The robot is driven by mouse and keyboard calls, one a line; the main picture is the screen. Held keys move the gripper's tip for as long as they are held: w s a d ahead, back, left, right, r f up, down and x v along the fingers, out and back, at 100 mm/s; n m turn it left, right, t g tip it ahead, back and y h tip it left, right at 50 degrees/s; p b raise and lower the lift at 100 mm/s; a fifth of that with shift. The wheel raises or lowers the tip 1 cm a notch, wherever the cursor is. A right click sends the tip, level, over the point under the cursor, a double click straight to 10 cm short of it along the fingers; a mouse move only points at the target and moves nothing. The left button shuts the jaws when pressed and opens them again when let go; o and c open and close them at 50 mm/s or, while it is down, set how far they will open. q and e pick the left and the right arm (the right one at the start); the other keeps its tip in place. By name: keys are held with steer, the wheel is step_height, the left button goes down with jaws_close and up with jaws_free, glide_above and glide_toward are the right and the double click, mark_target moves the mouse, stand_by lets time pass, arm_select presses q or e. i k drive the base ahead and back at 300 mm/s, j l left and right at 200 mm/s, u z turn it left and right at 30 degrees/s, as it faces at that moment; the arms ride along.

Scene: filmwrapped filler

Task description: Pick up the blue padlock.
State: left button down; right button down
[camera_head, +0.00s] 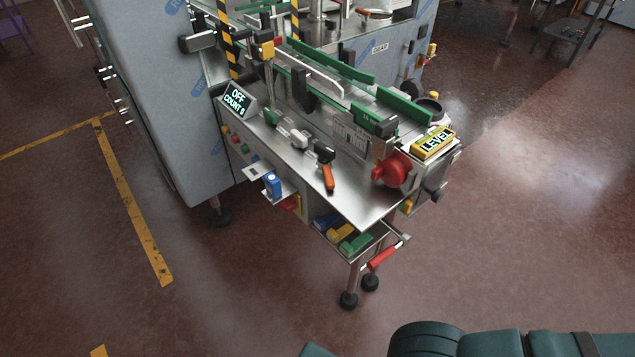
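A small blue block-shaped thing (273,185), which looks like the blue padlock, stands upright on a small metal shelf (255,173) at the front left side of the machine. It is too small to make out a shackle. Another blue piece (325,219) lies in the low tray under the machine's table, beside yellow and green pieces; I cannot tell what it is. Neither of my grippers shows. A dark green arm part of mine lies along the bottom right edge, far in front of the machine.
The metal machine table (365,205) carries an orange-handled tool (327,176), a red knob (393,170) and green guide rails (330,60). A red-handled bar (383,257) sticks out by the low tray (372,243). The brown floor (240,290) in front is clear.

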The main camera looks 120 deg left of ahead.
mark_target(273, 187)
steer(key=k+u, duration=0.1)
steer(key=u, duration=4.25)
steer(key=z, duration=0.2)
steer(key=i, duration=0.05)
